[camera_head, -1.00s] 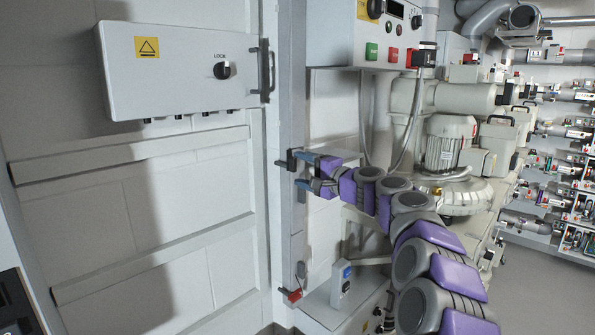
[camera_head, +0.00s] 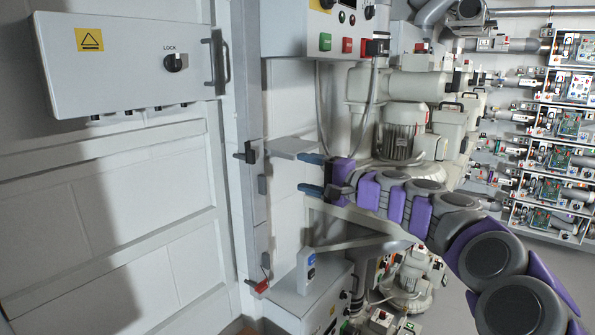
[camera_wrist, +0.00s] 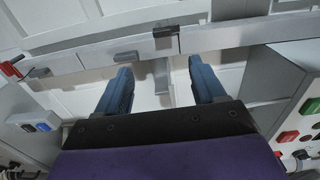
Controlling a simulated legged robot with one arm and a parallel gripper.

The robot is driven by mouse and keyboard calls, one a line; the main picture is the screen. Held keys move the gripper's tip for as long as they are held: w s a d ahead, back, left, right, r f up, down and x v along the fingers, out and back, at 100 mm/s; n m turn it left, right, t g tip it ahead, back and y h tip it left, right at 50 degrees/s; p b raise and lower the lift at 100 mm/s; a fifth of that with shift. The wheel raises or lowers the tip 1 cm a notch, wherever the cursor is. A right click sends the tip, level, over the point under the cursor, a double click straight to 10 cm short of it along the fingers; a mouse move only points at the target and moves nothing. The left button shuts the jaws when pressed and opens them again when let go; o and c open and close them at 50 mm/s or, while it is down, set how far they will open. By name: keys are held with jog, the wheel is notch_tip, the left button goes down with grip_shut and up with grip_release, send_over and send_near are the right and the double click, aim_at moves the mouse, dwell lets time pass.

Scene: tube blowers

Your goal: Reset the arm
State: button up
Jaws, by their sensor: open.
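My gripper (camera_head: 312,174) is at the end of my purple and grey arm, in the middle of the head view. Its two blue fingers point left and are spread apart, with nothing between them. In the wrist view my gripper (camera_wrist: 157,85) also shows open and empty. A black latch (camera_head: 247,152) on the grey door post (camera_head: 240,130) is left of the fingertips, with a visible gap. The latch also shows in the wrist view (camera_wrist: 166,36), beyond the fingers.
A grey box with a LOCK knob (camera_head: 130,65) hangs at the left. A control box with green and red buttons (camera_head: 325,30) is above my gripper. Blower machines (camera_head: 400,130) stand behind my arm. A red-handled part (camera_head: 262,286) is low on the post.

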jog(key=shift+s, duration=0.1)
jog(key=s+a+f+n+g+h, duration=0.1)
jog(key=s+a+f+n+g, duration=0.2)
jog(key=s, duration=0.5)
jog(key=s+a+f+n+g+h, duration=0.2)
jog(key=s+a+f, duration=0.15)
jog(key=s, duration=0.45)
jog(key=s+a+f+n+g+h, duration=0.1)
jog(key=s+a+f+n+g, duration=0.15)
jog(key=s+f, duration=0.4)
jog(key=s+d+f+g+h, duration=0.1)
jog(key=s+d+f+h, duration=0.2)
jog(key=s, duration=0.6)
jog(key=s+d+f+g+h, duration=0.2)
jog(key=s+d+f+h, duration=0.1)
jog(key=s+d+f, duration=0.4)
jog(key=s+d+f+g+h, duration=0.2)
jog(key=s+d+f+h, duration=0.2)
jog(key=s+d, duration=0.5)
jog(key=s+f, duration=0.2)
jog(key=s, duration=0.1)
